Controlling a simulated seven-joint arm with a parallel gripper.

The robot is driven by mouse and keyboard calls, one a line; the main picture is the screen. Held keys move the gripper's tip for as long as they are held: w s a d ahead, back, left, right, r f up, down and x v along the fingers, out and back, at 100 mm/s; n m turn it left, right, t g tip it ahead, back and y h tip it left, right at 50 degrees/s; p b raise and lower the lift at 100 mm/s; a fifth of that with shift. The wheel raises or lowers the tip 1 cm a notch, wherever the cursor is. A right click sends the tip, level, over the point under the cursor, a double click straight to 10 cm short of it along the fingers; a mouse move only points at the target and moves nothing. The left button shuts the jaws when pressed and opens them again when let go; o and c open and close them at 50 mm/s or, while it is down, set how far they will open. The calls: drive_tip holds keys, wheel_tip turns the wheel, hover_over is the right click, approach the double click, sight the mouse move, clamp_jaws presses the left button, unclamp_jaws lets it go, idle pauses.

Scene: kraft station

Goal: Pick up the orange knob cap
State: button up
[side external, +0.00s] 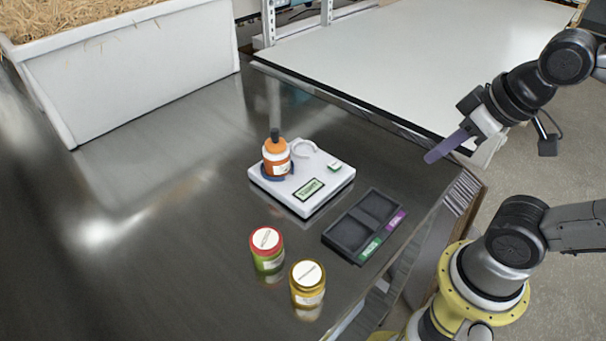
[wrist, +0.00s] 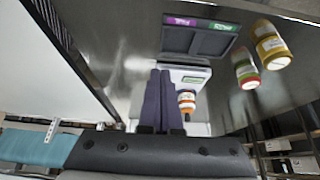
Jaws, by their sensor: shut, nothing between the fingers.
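An orange jar with a white label (side external: 277,160) stands upright on the left part of a white scale (side external: 318,199), inside a blue ring. Its top is orange with a dark knob (side external: 275,135); I cannot tell where cap and jar body meet. The jar also shows in the wrist view (wrist: 186,98), just right of my fingers and partly cut off by them. My gripper (side external: 430,157) has long purple fingers, shut and empty. It is in the air near the table's right edge, well to the right of the jar and apart from it.
A dark two-compartment tray (side external: 352,248) with green and purple labels lies right of the scale. A red-lidded jar (side external: 267,250) and a yellow-lidded jar (side external: 307,284) stand in front. A white straw-filled bin (side external: 150,85) is at the back left. The left tabletop is clear.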

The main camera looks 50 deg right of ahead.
drive_tip(key=o, duration=0.9)
